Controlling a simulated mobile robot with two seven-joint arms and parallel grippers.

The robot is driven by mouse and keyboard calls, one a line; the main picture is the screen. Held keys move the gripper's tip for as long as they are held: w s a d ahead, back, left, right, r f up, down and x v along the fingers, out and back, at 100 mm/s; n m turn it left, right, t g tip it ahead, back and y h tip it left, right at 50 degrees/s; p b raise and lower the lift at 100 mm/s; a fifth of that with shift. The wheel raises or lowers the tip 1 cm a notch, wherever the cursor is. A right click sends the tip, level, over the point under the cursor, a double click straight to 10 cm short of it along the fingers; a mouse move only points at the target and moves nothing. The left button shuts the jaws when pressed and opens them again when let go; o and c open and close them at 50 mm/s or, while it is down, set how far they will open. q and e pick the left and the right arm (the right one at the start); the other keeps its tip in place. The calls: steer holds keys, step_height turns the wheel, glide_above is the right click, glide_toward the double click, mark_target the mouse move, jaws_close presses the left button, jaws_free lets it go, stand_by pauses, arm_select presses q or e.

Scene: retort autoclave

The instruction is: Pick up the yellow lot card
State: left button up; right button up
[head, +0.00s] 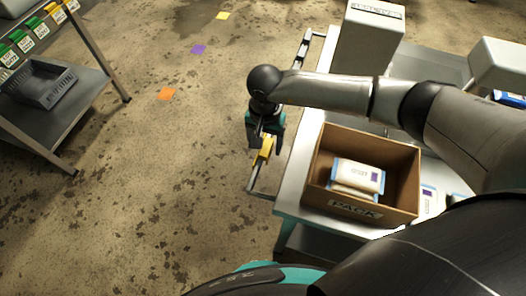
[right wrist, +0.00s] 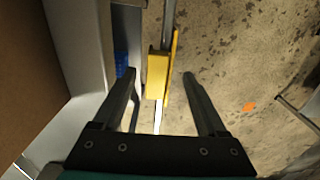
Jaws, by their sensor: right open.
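The yellow lot card (head: 264,150) appears to be the yellow piece on the metal rail at the left side of the steel table. In the right wrist view the yellow piece (right wrist: 158,75) sits on the rail, between the two dark fingers. My right gripper (head: 262,140) is open over it, with one finger on each side. A gap shows on both sides, so the fingers look apart from the card. Its lettering cannot be read. My left gripper is not in view.
An open cardboard box (head: 325,150) marked PACK, with white pouches (head: 357,176), stands on the steel table (head: 290,208) right of the rail. A rack (head: 85,95) with a grey tray and green and yellow tags stands at the left.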

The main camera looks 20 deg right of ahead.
steer(key=shift+f, duration=0.65)
jaws_close()
